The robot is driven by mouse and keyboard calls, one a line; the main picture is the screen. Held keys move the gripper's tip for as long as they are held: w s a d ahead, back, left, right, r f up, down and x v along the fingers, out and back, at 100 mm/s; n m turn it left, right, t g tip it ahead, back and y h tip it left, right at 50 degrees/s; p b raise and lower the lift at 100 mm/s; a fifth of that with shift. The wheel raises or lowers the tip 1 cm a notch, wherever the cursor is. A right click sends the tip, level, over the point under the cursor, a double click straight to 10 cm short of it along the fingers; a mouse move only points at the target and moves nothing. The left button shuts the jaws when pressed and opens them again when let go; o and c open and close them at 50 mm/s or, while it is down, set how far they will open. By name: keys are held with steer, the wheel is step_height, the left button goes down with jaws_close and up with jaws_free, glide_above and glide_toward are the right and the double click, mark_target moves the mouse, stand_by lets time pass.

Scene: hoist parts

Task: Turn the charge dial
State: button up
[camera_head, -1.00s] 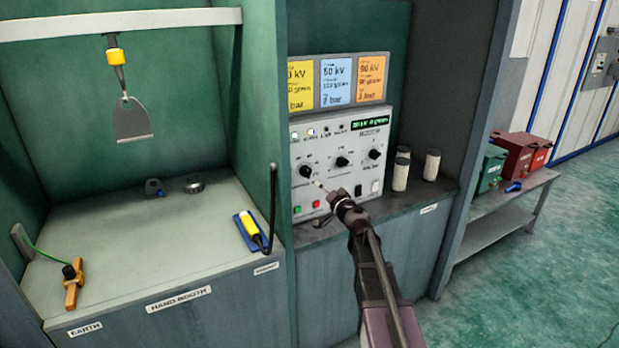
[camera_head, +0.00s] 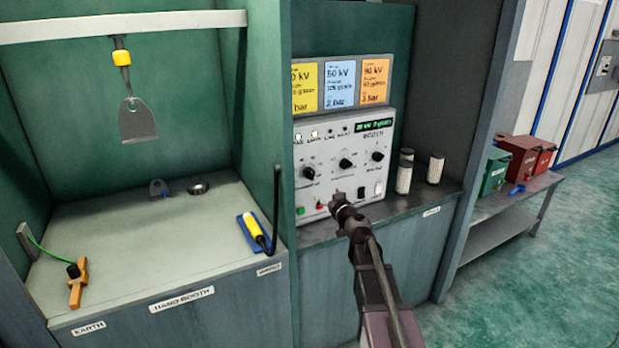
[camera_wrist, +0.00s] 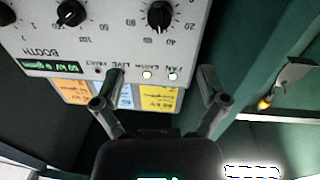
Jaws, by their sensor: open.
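The control panel (camera_head: 345,205) has a row of three black dials. The left dial (camera_head: 308,173) shows in the wrist view (camera_wrist: 160,15), upside down, inside a scale with 20, 40, 60 and 80. The middle dial (camera_head: 345,163) also shows there (camera_wrist: 70,13). The right dial (camera_head: 377,156) shows in the head view. Dial labels are too small to read surely. My gripper (camera_head: 334,198) is below and right of the left dial, in front of the lower panel. In the wrist view my gripper (camera_wrist: 162,85) has its fingers apart with nothing between them, clear of the dials.
A green display (camera_head: 375,126) and small lamps are above the dials. Blue (camera_head: 339,83), yellow and orange cards stand above. Two pale canisters (camera_head: 404,175) (camera_head: 435,169) stand right of the panel. A booth wall (camera_head: 262,100) is left.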

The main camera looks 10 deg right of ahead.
mark_target(311, 177)
steer(key=shift+w, duration=0.1)
steer(key=x, duration=1.3)
steer(key=shift+w, duration=0.3)
steer(key=shift+c, duration=0.2)
steer(key=shift+r, duration=0.1)
steer(key=c, duration=1.1)
